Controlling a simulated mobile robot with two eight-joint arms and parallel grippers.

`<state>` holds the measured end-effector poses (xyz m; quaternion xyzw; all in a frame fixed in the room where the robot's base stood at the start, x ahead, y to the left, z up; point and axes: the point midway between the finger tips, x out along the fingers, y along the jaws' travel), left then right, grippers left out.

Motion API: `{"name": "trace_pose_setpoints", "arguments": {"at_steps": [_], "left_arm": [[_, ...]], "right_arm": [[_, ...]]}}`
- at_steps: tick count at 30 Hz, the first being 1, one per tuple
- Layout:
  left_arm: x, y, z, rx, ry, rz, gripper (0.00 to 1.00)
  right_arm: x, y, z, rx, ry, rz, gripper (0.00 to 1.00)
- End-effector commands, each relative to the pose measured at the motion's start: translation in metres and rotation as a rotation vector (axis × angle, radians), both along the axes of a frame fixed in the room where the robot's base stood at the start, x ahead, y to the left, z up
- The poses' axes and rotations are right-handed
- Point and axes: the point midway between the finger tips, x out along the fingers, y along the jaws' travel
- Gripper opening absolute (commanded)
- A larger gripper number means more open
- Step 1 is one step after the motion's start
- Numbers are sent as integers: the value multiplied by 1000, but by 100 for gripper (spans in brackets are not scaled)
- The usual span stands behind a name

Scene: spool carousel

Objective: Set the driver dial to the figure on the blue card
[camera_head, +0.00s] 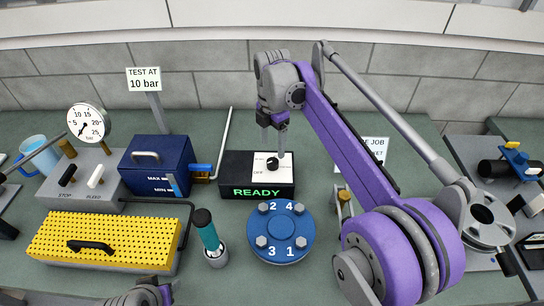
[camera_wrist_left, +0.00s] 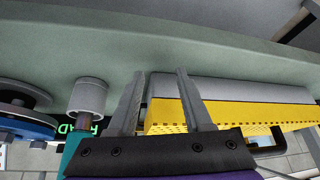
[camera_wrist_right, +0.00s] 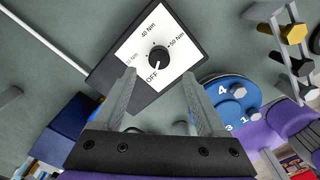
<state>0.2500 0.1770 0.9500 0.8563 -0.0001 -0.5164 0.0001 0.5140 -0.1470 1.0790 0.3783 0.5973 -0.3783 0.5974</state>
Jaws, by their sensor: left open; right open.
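The driver dial is a black knob (camera_wrist_right: 158,54) on a white plate (camera_wrist_right: 139,42), set in a black box with a green READY sign (camera_head: 256,192). In the right wrist view the plate reads OFF, 40 Nm, 50 Nm and a blurred third figure; the knob's white mark appears to face OFF. My right gripper (camera_head: 273,150) is open and empty above the dial, fingers either side of the knob in its wrist view. A white card (camera_head: 375,150) ending "E JOB" is partly hidden behind my right arm; its figure is unreadable. My left gripper (camera_wrist_left: 161,73) is open and empty.
A blue flange (camera_head: 281,245) with numbered bolts stands in front of the dial box. A teal-handled tool (camera_head: 206,230) stands in a grey holder beside it. A yellow perforated cover (camera_head: 100,240), a blue box (camera_head: 155,165) and a pressure gauge (camera_head: 88,121) are at left.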

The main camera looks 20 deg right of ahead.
Motion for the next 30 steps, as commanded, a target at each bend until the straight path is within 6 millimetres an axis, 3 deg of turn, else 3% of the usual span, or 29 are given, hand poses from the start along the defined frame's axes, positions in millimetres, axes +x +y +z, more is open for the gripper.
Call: {"name": "trace_pose_setpoints", "arguments": {"at_steps": [3,9,22,30], "left_arm": [[-1,0,-3,0,2,0,50],[-2,0,-5,0,4,0,50],[-2,0,-6,0,4,0,50],[-2,0,-6,0,4,0,50]], "right_arm": [[0,0,-25,0,0,-1,74],[0,0,-52,0,0,-2,74],[0,0,-62,0,-1,-2,74],[0,0,-61,0,-1,-2,26]]}}
